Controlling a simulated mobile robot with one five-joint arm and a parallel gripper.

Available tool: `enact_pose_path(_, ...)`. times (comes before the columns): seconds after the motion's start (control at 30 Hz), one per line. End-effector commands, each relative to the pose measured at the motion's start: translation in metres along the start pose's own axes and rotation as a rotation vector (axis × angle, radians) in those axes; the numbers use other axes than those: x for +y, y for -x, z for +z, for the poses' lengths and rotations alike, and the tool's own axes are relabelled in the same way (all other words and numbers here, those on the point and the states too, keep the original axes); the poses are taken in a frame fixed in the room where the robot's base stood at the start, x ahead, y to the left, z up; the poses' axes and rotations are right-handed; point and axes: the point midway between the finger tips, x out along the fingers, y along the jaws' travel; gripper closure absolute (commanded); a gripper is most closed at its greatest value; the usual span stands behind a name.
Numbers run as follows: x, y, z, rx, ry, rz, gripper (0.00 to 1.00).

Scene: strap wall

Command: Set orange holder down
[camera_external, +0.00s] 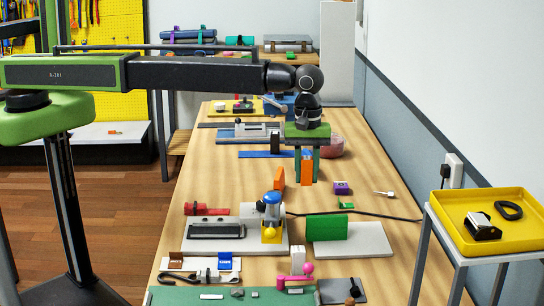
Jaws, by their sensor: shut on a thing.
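My gripper (306,162) hangs pointing down over the middle of the long wooden table (230,176). Its green fingers are shut on the orange holder (307,168), which is upright between them. The holder's lower end appears close to the tabletop, but I cannot tell whether it touches. Another orange piece (279,179) stands tilted just left of the gripper.
A grey plate with a blue and yellow device (271,217) and a green block (327,227) lie nearer the camera. A purple block (342,187) sits to the right. A pink bowl (331,147) is behind. A yellow tray (484,240) stands at right. Bare wood shows left of the gripper.

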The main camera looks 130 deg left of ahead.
Motion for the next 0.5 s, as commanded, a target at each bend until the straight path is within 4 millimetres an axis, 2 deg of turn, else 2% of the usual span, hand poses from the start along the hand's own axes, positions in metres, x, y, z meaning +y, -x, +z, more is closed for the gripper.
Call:
enact_pose_path(0.07, -0.009, -0.002, -0.002, 0.0, 0.005, 0.0, 1.0)
enact_pose_path(0.17, -0.038, -0.002, -0.009, 0.0, 0.014, 0.0, 1.0)
enact_pose_path(0.5, -0.194, 0.004, -0.044, 0.0, 0.039, 0.0, 1.0)
